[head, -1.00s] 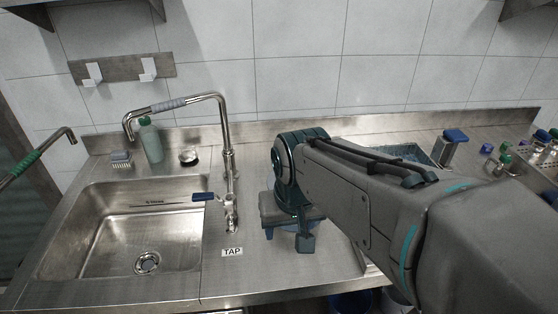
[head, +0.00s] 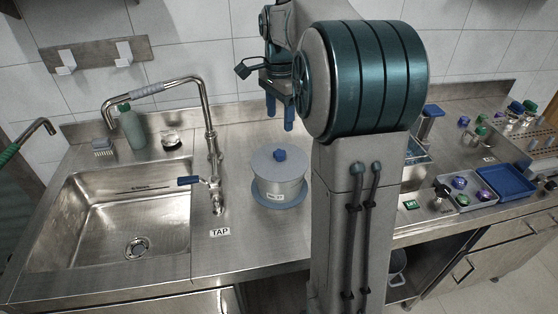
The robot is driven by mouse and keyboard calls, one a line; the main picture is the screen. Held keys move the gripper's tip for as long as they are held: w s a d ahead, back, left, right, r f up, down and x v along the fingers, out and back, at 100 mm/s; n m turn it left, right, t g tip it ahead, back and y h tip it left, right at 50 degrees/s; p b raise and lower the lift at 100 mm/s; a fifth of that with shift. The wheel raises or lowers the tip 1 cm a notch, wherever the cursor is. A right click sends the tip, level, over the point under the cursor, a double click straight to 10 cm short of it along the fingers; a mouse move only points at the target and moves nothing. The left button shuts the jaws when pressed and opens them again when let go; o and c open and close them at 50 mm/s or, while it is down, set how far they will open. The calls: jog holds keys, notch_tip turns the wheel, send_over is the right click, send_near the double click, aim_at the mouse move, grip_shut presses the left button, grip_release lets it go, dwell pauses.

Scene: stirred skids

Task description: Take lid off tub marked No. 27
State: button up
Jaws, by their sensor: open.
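A grey tub (head: 290,188) stands on a round blue mat (head: 262,200) on the steel counter, right of the tap. Its small white label (head: 275,197) seems to read No. 27. A grey lid (head: 264,162) with a blue knob (head: 280,155) sits level on the tub. My gripper (head: 280,116) is above and behind the lid in the picture, apart from it. Its two blue fingertips point down, spread and empty. My arm hides the counter just right of the tub.
A sink (head: 125,215) with a tall tap (head: 208,130) and a blue lever (head: 188,181) lies left of the tub. A green bottle (head: 131,128) stands behind the sink. On the right are a blue tray (head: 506,182) and several small capped jars.

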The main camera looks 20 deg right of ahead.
send_over(280, 152)
jog(key=f, duration=0.5)
jog(key=shift+w, duration=0.25)
jog(key=shift+s+f+p, duration=0.15)
jog(key=shift+f+p, duration=0.1)
jog(key=shift+f, duration=1.1)
jog(key=shift+s+f+p, duration=0.1)
jog(key=shift+f+p, duration=0.1)
jog(key=shift+f, duration=1.15)
jog(key=c, duration=1.1)
